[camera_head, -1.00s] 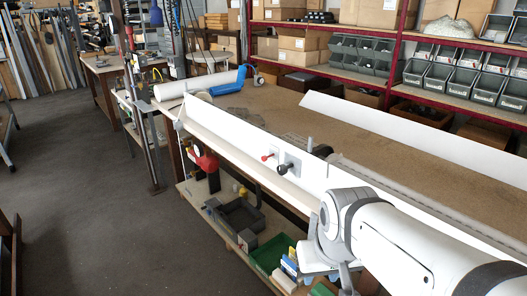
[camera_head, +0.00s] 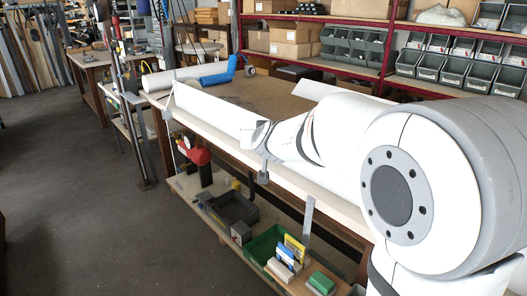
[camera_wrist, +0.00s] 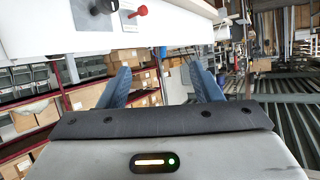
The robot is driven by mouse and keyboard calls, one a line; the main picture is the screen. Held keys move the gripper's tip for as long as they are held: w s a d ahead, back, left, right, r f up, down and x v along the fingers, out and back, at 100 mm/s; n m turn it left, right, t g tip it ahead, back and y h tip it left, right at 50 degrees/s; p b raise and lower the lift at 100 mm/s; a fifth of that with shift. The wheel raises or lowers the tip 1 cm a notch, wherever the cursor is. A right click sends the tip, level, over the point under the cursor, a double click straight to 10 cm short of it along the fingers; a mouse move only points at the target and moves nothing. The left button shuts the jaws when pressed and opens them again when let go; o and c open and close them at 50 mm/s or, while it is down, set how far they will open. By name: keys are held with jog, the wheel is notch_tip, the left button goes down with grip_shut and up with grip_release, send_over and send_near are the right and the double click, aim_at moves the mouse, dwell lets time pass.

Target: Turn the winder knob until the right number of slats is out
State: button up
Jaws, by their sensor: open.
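The long white shutter profile (camera_head: 215,110) lies along the bench's front edge in the head view. My arm hides its middle and the knobs there. In the wrist view the white panel (camera_wrist: 60,30) fills the top left. A black knob (camera_wrist: 103,6) on a small plate and a red knob (camera_wrist: 141,11) stick out from it. I cannot tell from the pictures which is the winder knob. My gripper (camera_wrist: 162,87) is open and empty, with its blue fingers well apart. It is apart from both knobs, which lie above the fingers in the picture. No slats are clearly visible.
The bench top (camera_head: 262,97) stretches behind the profile, with a white roll (camera_head: 175,80) at its far end. A green crate (camera_head: 268,248) and a dark tray (camera_head: 232,208) stand on the lower shelf. Grey floor (camera_head: 85,210) is clear at the left.

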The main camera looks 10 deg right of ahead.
jog(key=w+d+f+m+t+h+b, duration=0.15)
jog(key=w+f+m+h+b, duration=0.4)
jog(key=w, duration=0.55)
notch_tip(320, 180, down, 9)
jog(key=w+d+m+g+h+b, duration=0.1)
jog(key=d+m+g+h+b, duration=0.2)
jog(key=h, duration=0.7)
jog(key=shift+g+y, duration=0.25)
jog(key=x, duration=0.6)
jog(key=shift+w+a+f+p, duration=0.15)
jog(key=shift+w+p, duration=0.2)
jog(key=c, duration=1)
